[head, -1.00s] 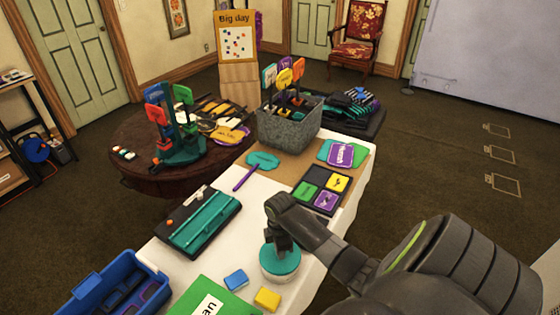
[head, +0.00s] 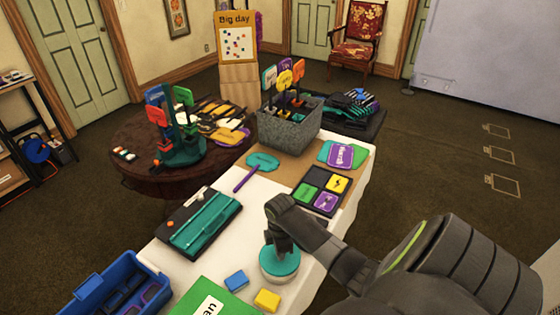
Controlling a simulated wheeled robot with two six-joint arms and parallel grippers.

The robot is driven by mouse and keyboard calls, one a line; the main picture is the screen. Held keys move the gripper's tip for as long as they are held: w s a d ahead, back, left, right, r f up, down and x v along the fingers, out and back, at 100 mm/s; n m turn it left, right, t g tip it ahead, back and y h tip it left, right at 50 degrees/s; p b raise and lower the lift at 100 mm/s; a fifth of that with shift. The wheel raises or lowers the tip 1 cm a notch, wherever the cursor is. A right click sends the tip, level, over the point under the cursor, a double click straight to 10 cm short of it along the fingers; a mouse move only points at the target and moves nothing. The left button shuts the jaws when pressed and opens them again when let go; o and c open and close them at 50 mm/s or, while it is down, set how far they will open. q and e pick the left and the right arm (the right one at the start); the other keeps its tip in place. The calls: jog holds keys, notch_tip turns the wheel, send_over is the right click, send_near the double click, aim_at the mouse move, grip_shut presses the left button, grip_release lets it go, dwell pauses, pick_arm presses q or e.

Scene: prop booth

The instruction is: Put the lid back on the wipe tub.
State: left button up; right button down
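The wipe tub (head: 280,277) is a short white cylinder standing on the white table. A teal lid (head: 270,263) lies on its top and looks level; whether it is fully seated I cannot tell. My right gripper (head: 280,248) points down at the lid from above, at its middle. Its fingertips are hidden by the gripper body and wrist, so I cannot see whether they hold the lid. My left gripper is out of view.
Beside the tub lie a blue block (head: 236,281), a yellow block (head: 267,300) and a green sign (head: 213,302). A teal-and-black case (head: 203,222) lies behind left, and a blue crate (head: 100,287) stands front left. A grey bin (head: 289,130) holds prop signs farther back.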

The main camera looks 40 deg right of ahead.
jog(key=shift+p, duration=0.35)
jog(key=shift+f, duration=0.15)
dwell(1.1)
jog(key=shift+p, duration=0.55)
dwell(0.4)
jog(key=c, duration=0.7)
grip_release()
